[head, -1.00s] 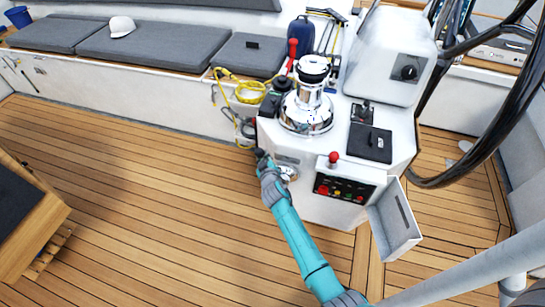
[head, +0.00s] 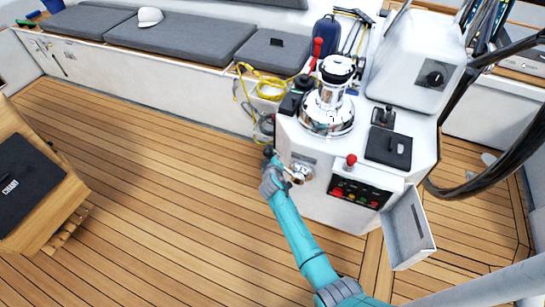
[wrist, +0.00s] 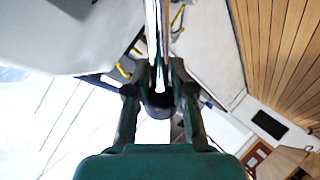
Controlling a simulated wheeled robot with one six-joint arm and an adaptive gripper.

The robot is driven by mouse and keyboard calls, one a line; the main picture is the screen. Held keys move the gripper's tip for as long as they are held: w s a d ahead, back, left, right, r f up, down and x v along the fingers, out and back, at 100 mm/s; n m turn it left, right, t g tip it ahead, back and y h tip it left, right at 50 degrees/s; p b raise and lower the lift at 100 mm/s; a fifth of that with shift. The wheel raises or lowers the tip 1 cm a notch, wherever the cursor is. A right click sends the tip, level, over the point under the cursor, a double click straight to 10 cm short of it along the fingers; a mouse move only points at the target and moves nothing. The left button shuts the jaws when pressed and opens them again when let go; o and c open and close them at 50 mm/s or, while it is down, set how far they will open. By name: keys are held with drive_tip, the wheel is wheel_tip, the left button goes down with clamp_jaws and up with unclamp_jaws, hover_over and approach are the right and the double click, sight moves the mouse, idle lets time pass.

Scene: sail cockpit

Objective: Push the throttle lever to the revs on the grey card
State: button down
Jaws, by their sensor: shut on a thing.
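The throttle lever (head: 287,169) is a chrome arm on the side face of the white console, running from a round chrome hub up and left to my gripper. My gripper (head: 269,157) is shut on the lever's end at the console's left side. In the wrist view, the shiny lever shaft (wrist: 153,28) runs up from between the fingers of my gripper (wrist: 160,88), with a dark rounded knob between them. The fingers partly hide the lever's end. I cannot make out the grey card or any revs markings.
An open white flap (head: 408,230) sticks out below. A chrome winch (head: 328,108) stands on top. Yellow rope (head: 262,82) hangs at the left.

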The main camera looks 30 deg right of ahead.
drive_tip(key=c, duration=0.9)
unclamp_jaws()
drive_tip(key=shift+w+a+r+t, duration=0.35)
drive_tip(key=shift+w+r, duration=0.15)
drive_tip(key=shift+r, duration=0.2)
drive_tip(key=shift+c, duration=0.2)
drive_tip(key=shift+o, duration=0.6)
drive_tip(key=shift+f, duration=0.1)
drive_tip(key=shift+s+d+f, duration=0.1)
drive_tip(key=shift+s+f, duration=0.05)
drive_tip(key=shift+s, duration=0.1)
drive_tip(key=shift+s, duration=0.45)
drive_tip(key=v, duration=1.1)
drive_tip(key=shift+w+a+r, duration=0.2)
drive_tip(key=shift+r, duration=0.2)
